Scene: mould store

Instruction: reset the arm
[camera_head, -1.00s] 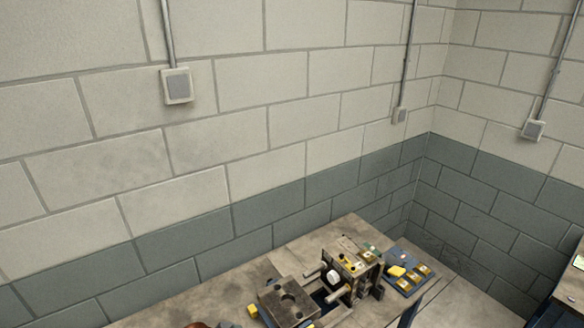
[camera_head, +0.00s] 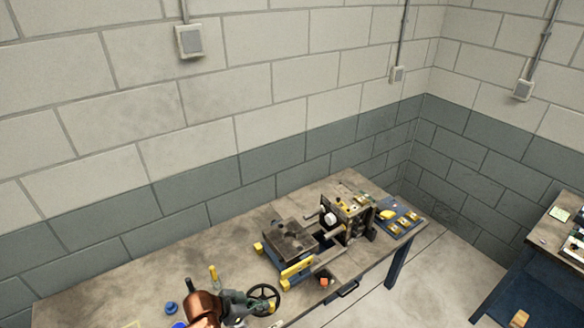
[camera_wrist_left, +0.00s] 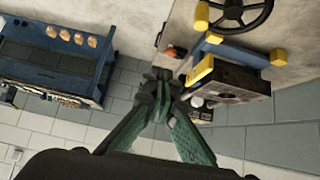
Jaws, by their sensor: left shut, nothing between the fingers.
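My left arm (camera_head: 203,306), with a copper-coloured cover, comes in at the bottom of the head view. My left gripper (camera_head: 238,305) is beside the black handwheel (camera_head: 264,290), over the front part of the workbench; the exact gap is hard to tell. In the left wrist view the green fingers of the gripper (camera_wrist_left: 161,76) meet at the tips, shut and empty. The handwheel also shows in the left wrist view (camera_wrist_left: 238,14), apart from the fingers. My right gripper is in neither view.
A mould fixture with a dark plate (camera_head: 290,238) and yellow-tipped blue frame stands on the workbench (camera_head: 120,283). A blue tray (camera_head: 405,226) lies behind it. A small orange object (camera_head: 324,282) is near the front edge. Another bench (camera_head: 545,235) stands right, across open floor (camera_head: 435,285).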

